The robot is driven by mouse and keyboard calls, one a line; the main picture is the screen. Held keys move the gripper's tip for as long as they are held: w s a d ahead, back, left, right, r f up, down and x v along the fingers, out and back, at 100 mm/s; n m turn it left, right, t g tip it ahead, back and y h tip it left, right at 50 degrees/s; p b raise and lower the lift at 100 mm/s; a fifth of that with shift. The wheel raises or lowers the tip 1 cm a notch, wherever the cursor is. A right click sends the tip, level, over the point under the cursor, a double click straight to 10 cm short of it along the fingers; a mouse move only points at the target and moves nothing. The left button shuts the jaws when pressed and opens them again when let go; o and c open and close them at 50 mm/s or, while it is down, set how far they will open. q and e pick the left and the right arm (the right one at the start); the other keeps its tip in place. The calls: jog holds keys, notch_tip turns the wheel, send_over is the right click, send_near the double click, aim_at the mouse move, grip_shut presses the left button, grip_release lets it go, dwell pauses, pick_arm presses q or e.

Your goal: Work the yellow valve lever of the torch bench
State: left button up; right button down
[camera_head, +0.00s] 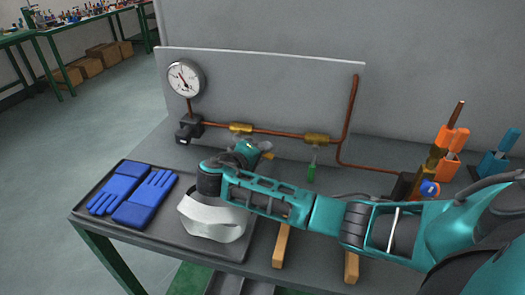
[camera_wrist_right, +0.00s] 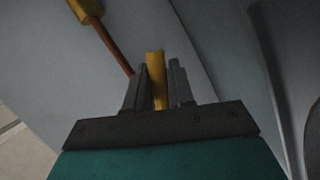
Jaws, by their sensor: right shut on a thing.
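The yellow valve lever (camera_wrist_right: 155,75) stands between the two fingers of my right gripper (camera_wrist_right: 158,88) in the right wrist view. The gripper is shut on it. In the head view my right gripper (camera_head: 263,149) is at the copper pipe line, just below and right of the left brass valve (camera_head: 240,128). The gripper and wrist hide most of the lever there. A second brass valve (camera_head: 317,139) with a green lever (camera_head: 311,173) is to the right. My left gripper is not in view.
A round gauge (camera_head: 185,78) and copper pipe are on the grey back panel (camera_head: 270,80). Blue gloves (camera_head: 146,197) lie on a dark tray at the left. A white visor-like object (camera_head: 213,222) is under my right forearm. Orange and blue holders (camera_head: 452,150) stand at the right.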

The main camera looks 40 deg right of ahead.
jog(key=c, duration=1.1)
grip_release()
jog(key=shift+o, duration=0.2)
jog(key=v, duration=1.3)
jog(key=shift+c, duration=0.3)
